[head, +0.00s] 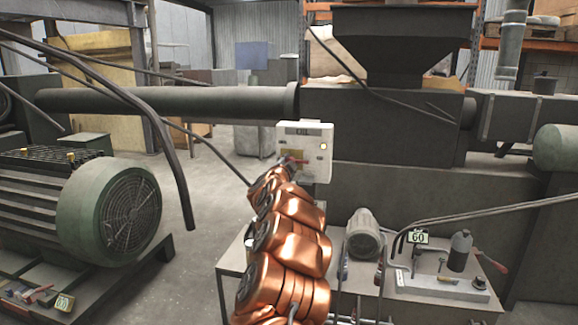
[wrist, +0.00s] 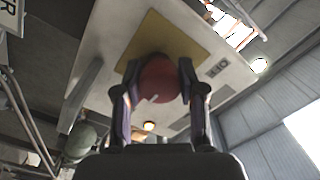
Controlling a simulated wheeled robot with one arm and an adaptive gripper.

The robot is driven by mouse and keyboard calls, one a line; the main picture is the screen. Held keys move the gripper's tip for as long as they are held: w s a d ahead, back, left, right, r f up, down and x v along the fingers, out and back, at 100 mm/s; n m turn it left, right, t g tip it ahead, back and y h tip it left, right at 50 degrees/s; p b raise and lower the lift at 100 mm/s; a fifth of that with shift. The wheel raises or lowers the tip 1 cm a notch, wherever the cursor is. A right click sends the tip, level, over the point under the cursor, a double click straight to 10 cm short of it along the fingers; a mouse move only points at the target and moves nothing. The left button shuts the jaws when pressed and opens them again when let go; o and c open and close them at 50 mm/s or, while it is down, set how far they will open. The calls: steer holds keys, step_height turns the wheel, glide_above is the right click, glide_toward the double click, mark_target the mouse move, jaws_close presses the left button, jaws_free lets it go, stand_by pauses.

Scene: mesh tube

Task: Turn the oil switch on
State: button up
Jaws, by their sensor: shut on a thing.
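The oil switch box (head: 315,135) is a white panel with an OIL label, standing at the middle of the head view. In the wrist view the white panel (wrist: 95,65) carries a yellow plate (wrist: 160,36) with a round red knob (wrist: 157,82) on it. My gripper (wrist: 157,92) has one finger on each side of the red knob and is shut on it. In the head view my gripper (head: 289,164) reaches the front of the box and hides most of the knob.
A large grey machine with a hopper (head: 400,45) stands behind the box. A green motor (head: 115,210) is at the left. A low bench (head: 345,300) with a small motor (head: 364,235) and a dark bottle (head: 460,250) is below right. A black cable hangs at left.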

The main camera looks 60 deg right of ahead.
stand_by(0.3)
steer(key=o, duration=1.2)
steer(key=shift+c, duration=0.2)
steer(key=shift+s+a, duration=0.1)
steer(key=v, duration=1.1)
steer(key=shift+a, duration=0.35)
steer(key=shift+s, duration=0.1)
